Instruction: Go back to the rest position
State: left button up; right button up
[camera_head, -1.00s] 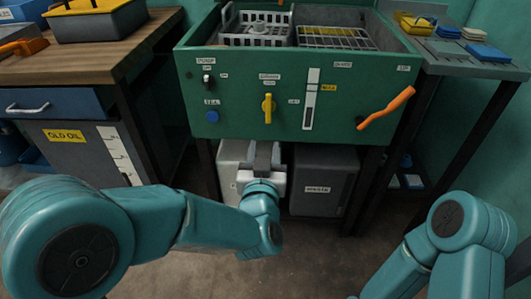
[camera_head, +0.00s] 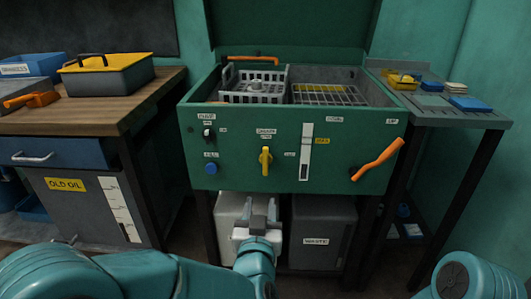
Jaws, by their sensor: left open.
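My left gripper (camera_head: 258,222) is low in the middle of the head view, in front of the green parts washer (camera_head: 230,150). Its two grey fingers point up and away, with a gap between them and nothing held. It shows against the white container (camera_head: 228,212) under the washer; I cannot tell how far apart they are. My left arm crosses the bottom left of the view. Part of my right arm (camera_head: 470,280) shows at the bottom right corner; its gripper is out of view.
The washer front has a yellow knob (camera_head: 265,160), a blue button (camera_head: 211,169) and an orange lever (camera_head: 378,160). A wooden bench (camera_head: 110,112) stands left, a grey side table (camera_head: 450,116) right. A grey waste bin (camera_head: 318,225) sits beneath the washer.

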pick_arm(q)
jog(key=s+a+f+n+g+y, duration=0.1)
jog(key=a+f+g, duration=0.2)
jog(key=a+f, duration=0.65)
jog(key=a+f+g+y, duration=0.25)
jog(key=a+f, duration=0.35)
jog(key=f, duration=0.6)
jog(key=s+d+f+g+h, duration=0.1)
jog(key=s+f+g+h, duration=0.55)
jog(key=s+f, duration=1)
jog(key=s+d+n+g, duration=0.2)
jog(key=s+d+g, duration=0.35)
jog(key=s, duration=0.55)
notch_tip(320, 180, up, 28)
jog(key=p, duration=2.8)
jog(key=shift+w+a+p, duration=0.3)
jog(key=shift+a+p, duration=0.05)
jog(key=shift+a, duration=0.05)
